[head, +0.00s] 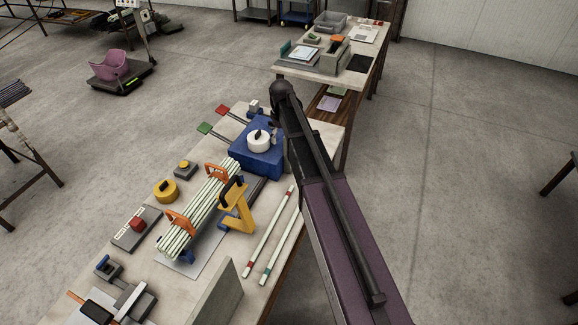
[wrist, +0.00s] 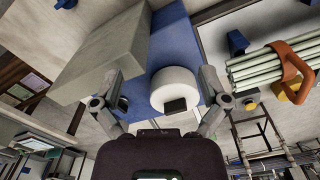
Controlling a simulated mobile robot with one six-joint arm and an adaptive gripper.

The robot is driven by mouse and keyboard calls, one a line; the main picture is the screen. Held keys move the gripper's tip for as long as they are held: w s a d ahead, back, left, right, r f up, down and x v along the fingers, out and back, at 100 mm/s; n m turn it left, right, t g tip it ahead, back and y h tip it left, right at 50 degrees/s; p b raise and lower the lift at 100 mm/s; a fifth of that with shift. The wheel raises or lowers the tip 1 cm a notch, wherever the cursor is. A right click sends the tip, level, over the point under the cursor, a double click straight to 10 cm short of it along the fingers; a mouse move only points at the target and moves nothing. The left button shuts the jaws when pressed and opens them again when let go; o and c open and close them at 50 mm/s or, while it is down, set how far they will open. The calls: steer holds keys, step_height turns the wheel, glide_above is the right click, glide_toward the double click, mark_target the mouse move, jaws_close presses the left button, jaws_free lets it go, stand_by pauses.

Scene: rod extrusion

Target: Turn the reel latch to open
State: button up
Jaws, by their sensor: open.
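The reel is a white round drum on a blue block (head: 264,160), with a small black latch (head: 258,134) on its top. In the wrist view the white reel (wrist: 178,80) lies between the spread fingers, nearer the right one, and its dark latch (wrist: 175,105) faces the camera. My gripper (wrist: 160,85) is open and empty, with nothing visibly held. In the head view my arm hides most of the gripper, which is by the right side of the blue block. I cannot tell whether a finger touches the reel.
Red (head: 222,110) and green (head: 205,128) paddles stick out left of the block. A bundle of pale rods (head: 200,210) with orange handles, a yellow stand (head: 238,207) and two loose rods are nearer. In the wrist view a grey box (wrist: 100,60) stands close to the left finger.

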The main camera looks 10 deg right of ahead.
steer(key=s+f+m+b, duration=0.2)
steer(key=s+f+b, duration=0.1)
steer(key=s, duration=0.7)
steer(key=shift+s+f, duration=0.15)
steer(key=shift+s, duration=0.2)
steer(key=s+m, duration=0.4)
steer(key=s, duration=1.1)
